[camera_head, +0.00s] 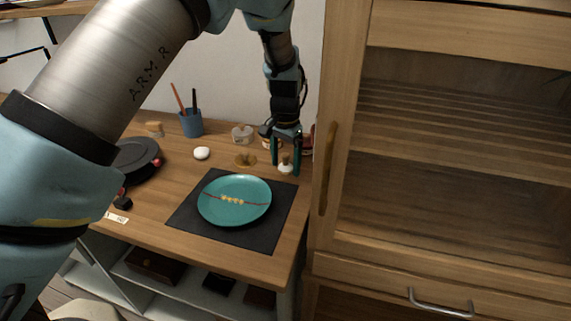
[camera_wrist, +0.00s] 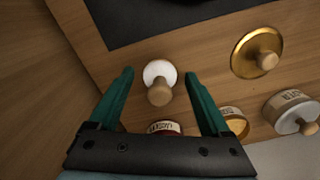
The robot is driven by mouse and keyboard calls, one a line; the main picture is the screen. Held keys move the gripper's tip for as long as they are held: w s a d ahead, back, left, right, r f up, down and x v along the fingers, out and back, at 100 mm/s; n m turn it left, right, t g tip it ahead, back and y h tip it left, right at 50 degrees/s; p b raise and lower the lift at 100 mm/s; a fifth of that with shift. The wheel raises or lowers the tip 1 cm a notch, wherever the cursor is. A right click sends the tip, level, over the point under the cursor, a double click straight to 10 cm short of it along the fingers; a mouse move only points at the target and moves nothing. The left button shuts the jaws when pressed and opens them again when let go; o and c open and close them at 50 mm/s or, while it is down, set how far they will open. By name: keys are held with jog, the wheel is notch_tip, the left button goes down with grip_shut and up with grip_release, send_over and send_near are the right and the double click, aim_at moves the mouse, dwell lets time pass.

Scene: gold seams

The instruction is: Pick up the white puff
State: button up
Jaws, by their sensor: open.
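The white puff (camera_wrist: 158,69) is a small round white pad with a wooden knob handle, standing on the wooden bench. In the wrist view it lies between the fingertips of my gripper (camera_wrist: 159,76), with a visible gap on both sides. In the head view the puff (camera_head: 286,169) is at the bench's right side, beyond the plate. My gripper (camera_head: 285,165) is open, pointing down, its two green fingers on either side of the puff. I cannot tell how far the fingertips are above the bench.
A teal plate (camera_head: 220,208) lies on a dark mat (camera_head: 187,217). A gold disc with a knob (camera_wrist: 243,65) and a labelled jar (camera_wrist: 285,105) stand near the puff. A tall wooden cabinet (camera_head: 330,90) rises close on the right. A white rounded object (camera_head: 201,153) lies further left.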

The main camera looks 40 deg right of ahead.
aim_at(285, 154)
jog(key=shift+c, duration=0.3)
grip_shut()
jog(key=shift+r, duration=0.1)
notch_tip(285, 154, up, 10)
jog(key=b, duration=0.3)
dwell(0.4)
